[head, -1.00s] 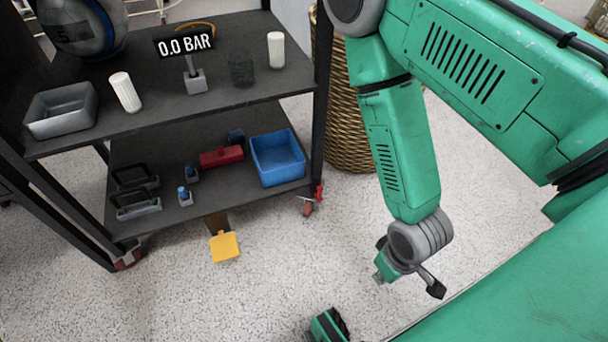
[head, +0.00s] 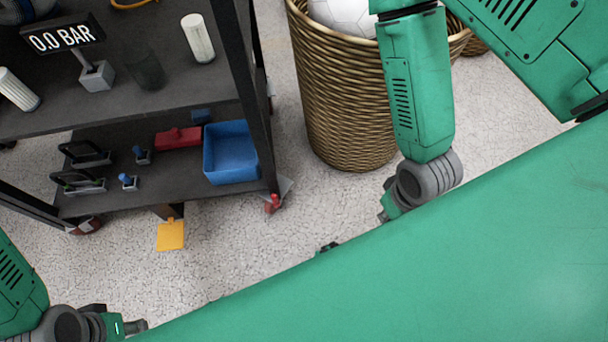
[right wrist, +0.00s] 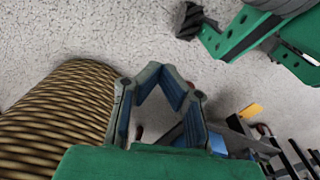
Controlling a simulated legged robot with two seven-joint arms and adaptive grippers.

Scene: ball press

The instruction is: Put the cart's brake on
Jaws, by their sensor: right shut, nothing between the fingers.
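The dark two-shelf cart (head: 120,98) stands at the left in the head view. A yellow pedal (head: 171,235) hangs low at its front edge and also shows in the right wrist view (right wrist: 250,111). A red lever (head: 272,203) sits on the front right caster, and another caster (head: 85,227) is at the front left. My right gripper (head: 385,214) is right of the cart, apart from it, and partly hidden by my green body. Its fingers are shut and empty in the right wrist view (right wrist: 160,75). My left gripper (head: 138,326) is at the bottom left; its fingers are unclear.
A tall wicker basket (head: 345,95) with a white ball stands right of the cart, close to my right arm. It fills the left of the right wrist view (right wrist: 55,110). A blue bin (head: 230,152) is on the lower shelf. Speckled floor before the cart is clear.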

